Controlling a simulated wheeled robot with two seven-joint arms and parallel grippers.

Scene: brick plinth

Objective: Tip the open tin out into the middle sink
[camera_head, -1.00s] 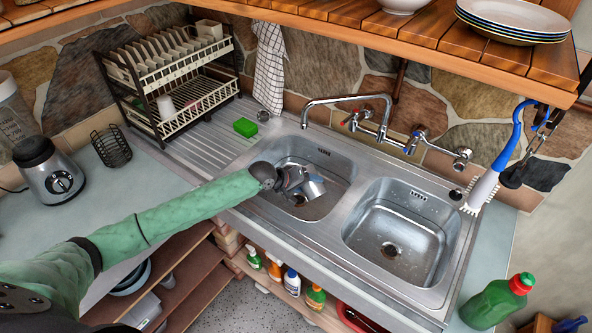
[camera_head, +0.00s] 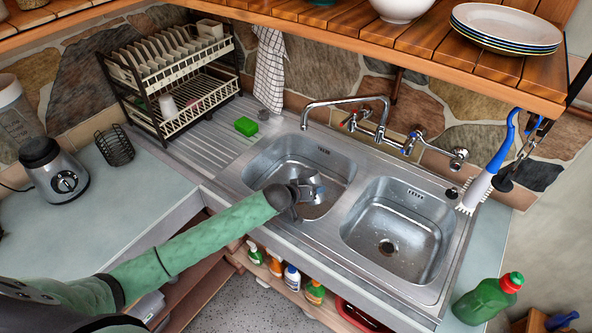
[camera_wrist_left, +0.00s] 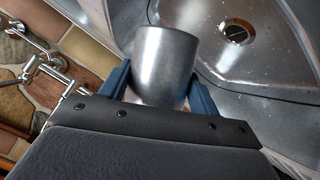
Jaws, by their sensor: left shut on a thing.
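A grey metal tin (camera_wrist_left: 166,62) is between the blue fingers of my left gripper (camera_wrist_left: 160,82) in the left wrist view. In the head view my left gripper (camera_head: 304,190) comes in from the left and is shut on the tin (camera_head: 317,186), over the front right part of the left basin (camera_head: 270,165). The basin's drain (camera_wrist_left: 236,33) shows beyond the tin in the wrist view. The tin's mouth and any contents cannot be made out. A second basin (camera_head: 415,220) lies to the right. My right gripper is not in view.
A tap (camera_head: 345,98) arches behind the basins. A green sponge (camera_head: 246,126) and a dish rack (camera_head: 175,80) stand at the back left. A brush (camera_head: 485,185) hangs at the right. A green bottle (camera_head: 487,300) stands at the front right. The right basin is empty.

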